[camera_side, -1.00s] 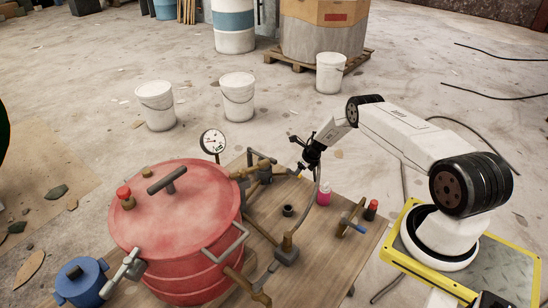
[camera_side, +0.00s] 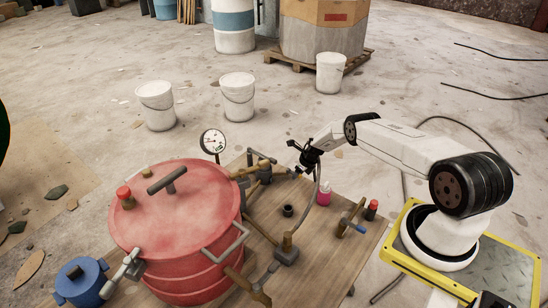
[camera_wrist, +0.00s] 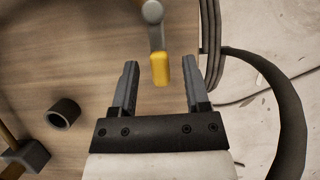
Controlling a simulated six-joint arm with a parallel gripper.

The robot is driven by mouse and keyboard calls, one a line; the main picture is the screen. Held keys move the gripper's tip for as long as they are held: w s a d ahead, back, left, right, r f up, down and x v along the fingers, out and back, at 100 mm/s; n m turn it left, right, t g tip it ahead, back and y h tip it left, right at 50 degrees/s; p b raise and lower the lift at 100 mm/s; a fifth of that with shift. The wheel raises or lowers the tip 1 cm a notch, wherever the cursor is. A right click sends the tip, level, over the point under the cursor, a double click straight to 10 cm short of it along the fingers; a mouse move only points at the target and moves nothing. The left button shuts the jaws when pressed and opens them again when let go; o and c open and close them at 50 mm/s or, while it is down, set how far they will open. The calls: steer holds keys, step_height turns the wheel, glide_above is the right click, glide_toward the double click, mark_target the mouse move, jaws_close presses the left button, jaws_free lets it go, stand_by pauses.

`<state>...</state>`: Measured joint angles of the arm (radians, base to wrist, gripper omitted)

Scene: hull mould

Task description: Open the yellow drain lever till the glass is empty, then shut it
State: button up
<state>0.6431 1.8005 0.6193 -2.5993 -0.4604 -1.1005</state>
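The yellow drain lever (camera_wrist: 161,70) hangs from a grey pivot at the top of the wrist view. Its yellow end lies between the fingertips of my gripper (camera_wrist: 160,66), with a gap on both sides. My gripper is open and holds nothing. In the side view my gripper (camera_side: 298,157) is over the far right part of the wooden table, near the brass pipework. The lever cannot be made out in the side view. I cannot pick out the glass or its level in either view.
A red lidded pot (camera_side: 175,220) fills the table's left, with a gauge (camera_side: 213,142) behind it. A dark hose (camera_wrist: 290,120) curves right of my gripper.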

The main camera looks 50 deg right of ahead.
jaws_close()
steer(key=shift+a, duration=0.1)
steer(key=shift+w+a+m+h, duration=0.1)
steer(key=shift+a+m+h, duration=0.35)
steer(key=shift+m, duration=0.65)
steer(key=shift+w+a+m+h, duration=0.1)
steer(key=shift+a+m+h, duration=0.35)
steer(key=shift+m, duration=0.65)
steer(key=shift+o, duration=0.4)
jaws_free()
steer(key=shift+s+a+r, duration=0.1)
steer(key=shift+r, duration=0.1)
